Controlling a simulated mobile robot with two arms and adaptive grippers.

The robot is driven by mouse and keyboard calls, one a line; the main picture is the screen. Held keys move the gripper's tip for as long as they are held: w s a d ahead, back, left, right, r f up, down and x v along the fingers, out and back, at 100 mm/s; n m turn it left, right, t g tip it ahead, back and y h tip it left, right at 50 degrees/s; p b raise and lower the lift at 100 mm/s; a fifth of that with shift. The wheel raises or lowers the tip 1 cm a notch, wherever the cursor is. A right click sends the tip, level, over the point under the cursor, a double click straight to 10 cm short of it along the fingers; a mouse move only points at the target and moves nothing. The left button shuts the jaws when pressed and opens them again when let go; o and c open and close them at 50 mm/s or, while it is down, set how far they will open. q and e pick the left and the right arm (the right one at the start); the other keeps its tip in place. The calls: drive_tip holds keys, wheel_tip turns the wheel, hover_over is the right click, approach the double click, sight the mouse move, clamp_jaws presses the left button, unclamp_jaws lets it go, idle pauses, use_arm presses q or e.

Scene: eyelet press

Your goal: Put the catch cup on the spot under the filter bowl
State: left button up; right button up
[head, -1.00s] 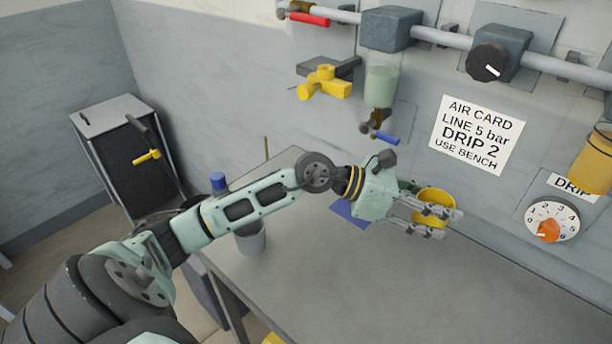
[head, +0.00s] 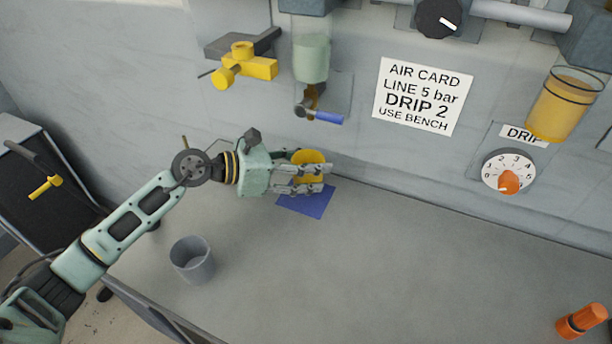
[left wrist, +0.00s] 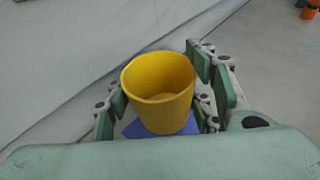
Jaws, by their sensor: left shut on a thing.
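The yellow catch cup (head: 308,157) is between the fingers of my left gripper (head: 304,180), which is shut on it. The cup is upright and looks empty in the left wrist view (left wrist: 158,88). A blue square spot (head: 307,203) on the bench lies below the cup and partly shows beyond the fingers; it also shows in the left wrist view (left wrist: 135,129). I cannot tell whether the cup touches the spot. The clear filter bowl (head: 311,55) hangs on the wall above, with a blue-handled drain valve (head: 318,114) under it. My right gripper is not in view.
A grey cup (head: 192,261) stands on the bench (head: 380,265) at the left. An orange-capped object (head: 582,320) is at the lower right. A yellow valve (head: 243,66) and a yellow bowl (head: 565,105) are on the wall. The middle of the bench is clear.

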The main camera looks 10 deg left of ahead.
sight(307, 178)
use_arm(q)
wheel_tip(307, 178, down, 3)
drive_tip(key=shift+f, duration=0.1)
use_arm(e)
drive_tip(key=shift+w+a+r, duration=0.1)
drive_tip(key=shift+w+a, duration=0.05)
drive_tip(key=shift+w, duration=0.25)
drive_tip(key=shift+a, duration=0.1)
use_arm(q)
drive_tip(key=shift+f, duration=0.2)
drive_tip(key=o, duration=1.3)
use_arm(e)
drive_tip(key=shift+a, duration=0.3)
use_arm(q)
drive_tip(key=shift+r, duration=0.1)
